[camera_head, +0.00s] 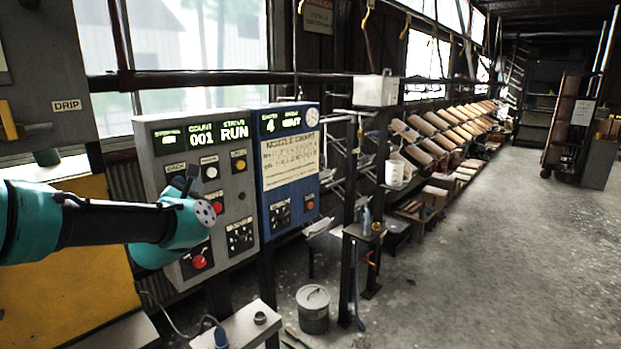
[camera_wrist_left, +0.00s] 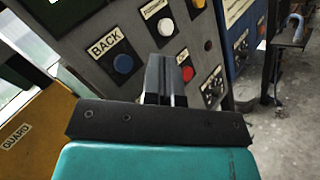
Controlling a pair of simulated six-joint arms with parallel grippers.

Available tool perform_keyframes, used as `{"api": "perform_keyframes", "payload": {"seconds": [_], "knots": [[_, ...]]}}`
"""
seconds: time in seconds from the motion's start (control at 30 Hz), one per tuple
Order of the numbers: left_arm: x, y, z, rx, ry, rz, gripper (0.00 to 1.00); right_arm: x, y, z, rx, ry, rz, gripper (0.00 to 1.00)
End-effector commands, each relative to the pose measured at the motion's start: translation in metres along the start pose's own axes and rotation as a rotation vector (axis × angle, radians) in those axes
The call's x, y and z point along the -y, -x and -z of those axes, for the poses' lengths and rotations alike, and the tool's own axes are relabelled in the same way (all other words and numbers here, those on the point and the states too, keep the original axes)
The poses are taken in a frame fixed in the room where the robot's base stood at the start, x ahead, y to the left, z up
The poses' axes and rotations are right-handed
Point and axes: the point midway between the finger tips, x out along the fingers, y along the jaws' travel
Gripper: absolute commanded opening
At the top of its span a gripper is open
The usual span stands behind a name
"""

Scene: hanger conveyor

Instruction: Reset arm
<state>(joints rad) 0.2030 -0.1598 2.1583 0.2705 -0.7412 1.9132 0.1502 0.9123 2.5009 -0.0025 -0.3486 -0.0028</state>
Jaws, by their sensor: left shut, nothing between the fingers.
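My left arm comes in from the left in the head view, and its gripper (camera_head: 186,180) is in front of the grey control panel (camera_head: 160,138). In the left wrist view the fingers (camera_wrist_left: 165,82) are together and empty, pointing at the panel. Whether they touch it I cannot tell. The panel display reads COUNT 001 and RUN. The wrist view shows a blue button (camera_wrist_left: 123,64) under a BACK label, a white button (camera_wrist_left: 165,26) and a red button (camera_wrist_left: 187,73). The fingers overlap the panel between the blue and red buttons. My right gripper is not in view.
A blue panel (camera_head: 290,223) stands to the right of the grey one. A yellow guard (camera_head: 75,290) is at the lower left. A lidded metal bucket (camera_head: 313,312) stands on the floor. Racks of tilted boards (camera_head: 440,140) line the wall. The floor at right is open.

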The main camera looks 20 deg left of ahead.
Motion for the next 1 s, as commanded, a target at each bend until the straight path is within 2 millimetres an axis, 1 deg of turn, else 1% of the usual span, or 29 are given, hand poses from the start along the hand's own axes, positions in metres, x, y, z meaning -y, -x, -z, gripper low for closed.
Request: {"api": "perform_keyframes", "payload": {"seconds": [0.07, 0.13, 0.17, 0.23, 0.27, 0.3, 0.37, 0.4, 0.47, 0.5, 0.53, 0.57, 0.6, 0.67, 0.7, 0.77, 0.8, 0.87, 0.9, 0.97, 1.0], "knots": [[0.007, -0.002, 0.003, -0.006, -0.016, 0.014, 0.0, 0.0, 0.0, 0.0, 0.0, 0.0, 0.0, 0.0], [0.019, -0.004, 0.009, -0.015, -0.052, 0.04, 0.0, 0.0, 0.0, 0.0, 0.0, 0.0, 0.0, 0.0], [0.026, -0.006, 0.012, -0.02, -0.073, 0.057, 0.0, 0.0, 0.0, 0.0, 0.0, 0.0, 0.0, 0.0], [0.049, -0.009, 0.023, -0.035, -0.143, 0.109, 0.0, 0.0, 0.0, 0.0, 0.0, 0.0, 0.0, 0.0], [0.062, -0.011, 0.029, -0.042, -0.179, 0.138, 0.0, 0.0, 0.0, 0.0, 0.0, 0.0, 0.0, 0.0], [0.08, -0.012, 0.038, -0.051, -0.232, 0.18, 0.0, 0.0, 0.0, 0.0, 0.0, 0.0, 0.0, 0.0], [0.109, -0.013, 0.052, -0.061, -0.32, 0.249, 0.0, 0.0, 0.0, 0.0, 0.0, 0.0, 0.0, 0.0], [0.129, -0.013, 0.062, -0.064, -0.384, 0.3, 0.0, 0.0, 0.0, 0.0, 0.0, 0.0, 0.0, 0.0], [0.159, -0.011, 0.077, -0.064, -0.478, 0.377, 0.0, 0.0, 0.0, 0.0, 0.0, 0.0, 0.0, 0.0], [0.178, -0.008, 0.087, -0.061, -0.538, 0.428, 0.0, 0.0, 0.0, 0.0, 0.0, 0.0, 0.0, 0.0], [0.193, -0.006, 0.095, -0.056, -0.584, 0.468, 0.0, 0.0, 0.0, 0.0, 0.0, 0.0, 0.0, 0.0], [0.208, -0.003, 0.103, -0.05, -0.63, 0.508, 0.0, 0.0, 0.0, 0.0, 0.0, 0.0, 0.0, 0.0], [0.226, 0.002, 0.113, -0.04, -0.689, 0.56, 0.0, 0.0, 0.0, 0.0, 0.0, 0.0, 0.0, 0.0], [0.254, 0.011, 0.128, -0.02, -0.776, 0.64, 0.0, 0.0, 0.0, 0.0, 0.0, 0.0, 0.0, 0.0], [0.272, 0.017, 0.138, -0.003, -0.832, 0.694, 0.0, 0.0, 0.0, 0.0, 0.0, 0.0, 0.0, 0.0], [0.297, 0.029, 0.153, 0.029, -0.916, 0.775, 0.0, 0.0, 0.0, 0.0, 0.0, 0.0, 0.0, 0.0], [0.314, 0.037, 0.163, 0.053, -0.97, 0.828, 0.0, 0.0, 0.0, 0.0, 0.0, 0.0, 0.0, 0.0], [0.338, 0.052, 0.178, 0.095, -1.047, 0.909, 0.0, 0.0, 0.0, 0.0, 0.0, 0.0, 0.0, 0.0], [0.353, 0.062, 0.188, 0.128, -1.098, 0.963, 0.0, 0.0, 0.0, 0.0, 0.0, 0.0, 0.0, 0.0], [0.375, 0.078, 0.202, 0.181, -1.17, 1.042, 0.0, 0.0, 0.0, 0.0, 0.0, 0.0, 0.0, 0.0], [0.389, 0.09, 0.212, 0.22, -1.216, 1.096, 0.0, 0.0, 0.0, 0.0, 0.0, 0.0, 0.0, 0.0]]}}
